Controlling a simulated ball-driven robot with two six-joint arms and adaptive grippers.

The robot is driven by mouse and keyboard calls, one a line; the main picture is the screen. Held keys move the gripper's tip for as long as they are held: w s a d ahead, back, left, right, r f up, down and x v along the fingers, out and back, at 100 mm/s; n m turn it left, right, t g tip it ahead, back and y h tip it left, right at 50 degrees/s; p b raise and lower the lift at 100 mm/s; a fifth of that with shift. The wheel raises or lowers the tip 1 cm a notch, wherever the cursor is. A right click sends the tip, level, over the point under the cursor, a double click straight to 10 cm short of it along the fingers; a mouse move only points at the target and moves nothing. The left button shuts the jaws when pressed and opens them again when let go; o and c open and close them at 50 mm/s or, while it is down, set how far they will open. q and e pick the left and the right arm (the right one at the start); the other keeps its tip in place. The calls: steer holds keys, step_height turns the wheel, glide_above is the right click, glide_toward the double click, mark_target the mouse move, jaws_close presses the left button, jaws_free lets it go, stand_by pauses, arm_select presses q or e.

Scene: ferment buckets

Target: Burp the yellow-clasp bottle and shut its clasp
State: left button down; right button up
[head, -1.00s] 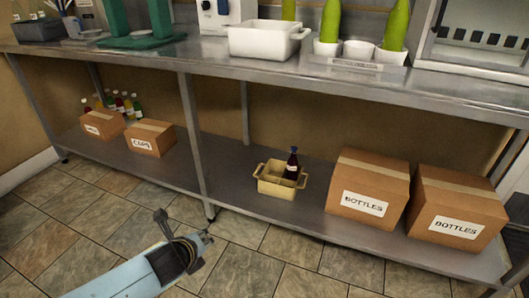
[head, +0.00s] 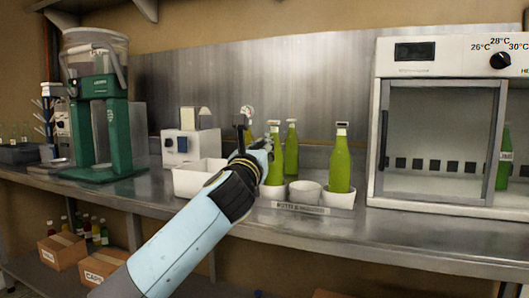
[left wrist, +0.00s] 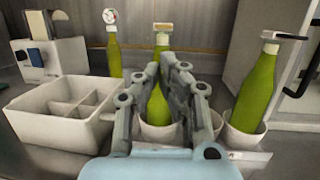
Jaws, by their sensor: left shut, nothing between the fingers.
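Green bottles stand on the steel counter. The one straight ahead in the left wrist view (left wrist: 158,100) stands in a white cup and has a pale yellowish-tan clasp on top. In the head view, that bottle (head: 275,168) is partly hidden by my left gripper (head: 260,144). A right-hand bottle (head: 340,165) stands upright in another cup; its clasp looks dark and whitish in the left wrist view (left wrist: 262,85). My left gripper (left wrist: 172,62) is shut and empty, its fingertips in front of the middle bottle's neck. I cannot tell if they touch it. My right gripper is out of view.
A middle white cup (head: 305,193) looks empty. A white divided box (left wrist: 62,118) stands left of the bottles. Other bottles (head: 291,150) stand behind, one with a round gauge (left wrist: 113,52). A glass-fronted incubator (head: 440,130) stands right, a green-framed machine (head: 98,125) left.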

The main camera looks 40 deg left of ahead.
arm_select(q)
steer(key=x, duration=0.5)
steer(key=shift+w+a, duration=0.1)
steer(key=shift+w, duration=0.05)
steer(key=shift+w+a+r+b, duration=0.1)
steer(key=shift+w+a+b, duration=0.05)
steer(key=shift+w+b, duration=0.2)
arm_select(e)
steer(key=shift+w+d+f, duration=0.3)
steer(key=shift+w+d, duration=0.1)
